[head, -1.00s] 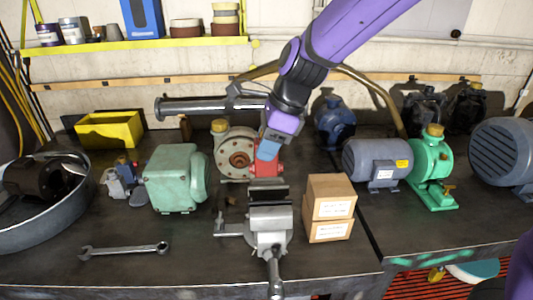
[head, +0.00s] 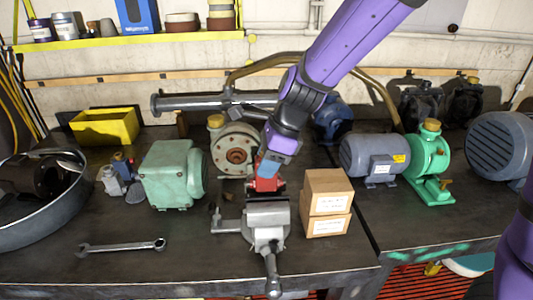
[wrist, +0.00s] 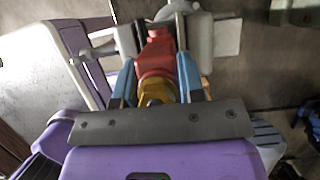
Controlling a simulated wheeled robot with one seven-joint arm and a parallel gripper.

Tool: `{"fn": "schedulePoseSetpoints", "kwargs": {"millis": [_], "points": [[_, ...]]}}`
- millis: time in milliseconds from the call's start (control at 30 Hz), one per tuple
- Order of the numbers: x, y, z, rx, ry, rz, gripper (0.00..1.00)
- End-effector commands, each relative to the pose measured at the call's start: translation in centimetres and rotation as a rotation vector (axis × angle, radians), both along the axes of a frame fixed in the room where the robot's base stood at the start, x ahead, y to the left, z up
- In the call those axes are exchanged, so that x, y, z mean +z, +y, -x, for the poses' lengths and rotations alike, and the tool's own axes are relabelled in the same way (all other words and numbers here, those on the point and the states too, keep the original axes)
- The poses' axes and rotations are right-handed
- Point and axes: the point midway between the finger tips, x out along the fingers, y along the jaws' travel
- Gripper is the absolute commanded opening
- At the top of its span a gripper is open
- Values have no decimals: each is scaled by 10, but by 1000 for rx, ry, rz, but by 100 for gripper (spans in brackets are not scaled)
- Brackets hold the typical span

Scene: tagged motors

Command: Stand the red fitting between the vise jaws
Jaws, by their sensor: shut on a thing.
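The red fitting (wrist: 156,60) is held between the blue fingers of my gripper (wrist: 157,78) in the wrist view, with a brass-coloured part at its near end. In the head view the red fitting (head: 264,184) shows just below my gripper (head: 267,168), over the back of the vise. The grey vise (head: 268,216) stands at the front middle of the bench; its jaws also show in the wrist view (wrist: 200,38), on both sides of the fitting's far end. I cannot tell whether the fitting touches the jaws or how deep it sits.
Two stacked cardboard boxes (head: 327,204) stand close right of the vise. A green motor housing (head: 172,174) is to the left and a round-flanged pump (head: 236,150) is behind. A wrench (head: 122,246) lies at the front left. Bench between wrench and vise is clear.

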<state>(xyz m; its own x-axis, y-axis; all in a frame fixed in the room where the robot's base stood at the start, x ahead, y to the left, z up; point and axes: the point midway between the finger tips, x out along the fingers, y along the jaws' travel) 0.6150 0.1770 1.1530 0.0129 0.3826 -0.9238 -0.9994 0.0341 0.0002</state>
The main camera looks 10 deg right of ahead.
Motion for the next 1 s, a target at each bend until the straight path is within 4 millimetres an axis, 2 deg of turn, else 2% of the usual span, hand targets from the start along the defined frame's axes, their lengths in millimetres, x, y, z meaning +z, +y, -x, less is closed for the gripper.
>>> {"fn": "schedulePoseSetpoints", "kwargs": {"millis": [600,1000], "points": [[-46,0,-1,-1,0,0,8],[-58,-1,1,-1,4,3,8]]}}
